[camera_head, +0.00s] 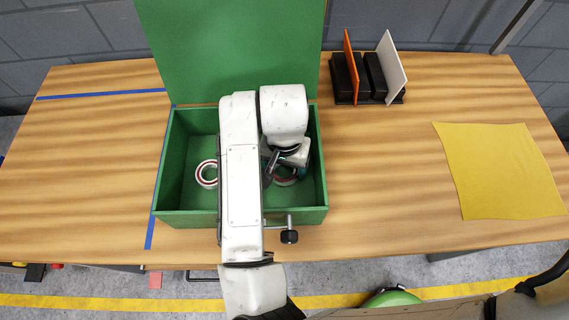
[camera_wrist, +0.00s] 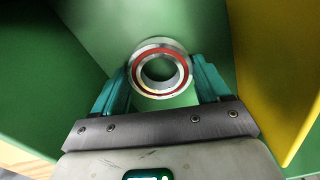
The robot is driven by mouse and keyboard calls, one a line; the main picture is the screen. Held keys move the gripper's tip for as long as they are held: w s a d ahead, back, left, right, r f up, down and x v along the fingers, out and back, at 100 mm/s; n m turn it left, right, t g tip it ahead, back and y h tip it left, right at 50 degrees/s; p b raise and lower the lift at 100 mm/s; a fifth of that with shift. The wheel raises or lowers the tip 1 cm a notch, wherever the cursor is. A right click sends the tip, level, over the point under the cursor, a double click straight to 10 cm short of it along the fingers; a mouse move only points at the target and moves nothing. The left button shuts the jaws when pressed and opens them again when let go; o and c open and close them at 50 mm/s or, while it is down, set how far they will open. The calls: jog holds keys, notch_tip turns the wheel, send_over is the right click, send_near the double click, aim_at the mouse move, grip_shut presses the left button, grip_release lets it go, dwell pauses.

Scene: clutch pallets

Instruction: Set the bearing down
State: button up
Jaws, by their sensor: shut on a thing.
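A silver bearing with a red ring (camera_wrist: 138,72) sits between the teal fingers of my gripper (camera_wrist: 160,82) in the wrist view. My gripper is shut on it. In the head view my gripper (camera_head: 290,170) is down inside the right part of the green box (camera_head: 172,202), and part of the held bearing (camera_head: 285,182) shows below it. My arm hides the middle of the box. A second, similar bearing (camera_head: 200,180) lies on the box floor at the left. Whether the held bearing touches the floor I cannot tell.
The box's green lid (camera_head: 230,45) stands open at the back. A black rack (camera_head: 374,92) holds an orange and a white plate. A yellow cloth (camera_head: 498,170) lies at the right. Blue tape (camera_head: 100,95) marks the table. The wooden table (camera_head: 390,190) is clear between box and cloth.

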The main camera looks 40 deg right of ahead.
aim_at(285, 174)
jog(key=shift+f, duration=0.25)
jog(key=shift+f, duration=0.1)
jog(key=shift+f, duration=0.1)
jog(key=o, duration=1.3)
jog(key=shift+c, duration=0.2)
notch_tip(285, 174, up, 12)
jog(key=shift+r, duration=0.25)
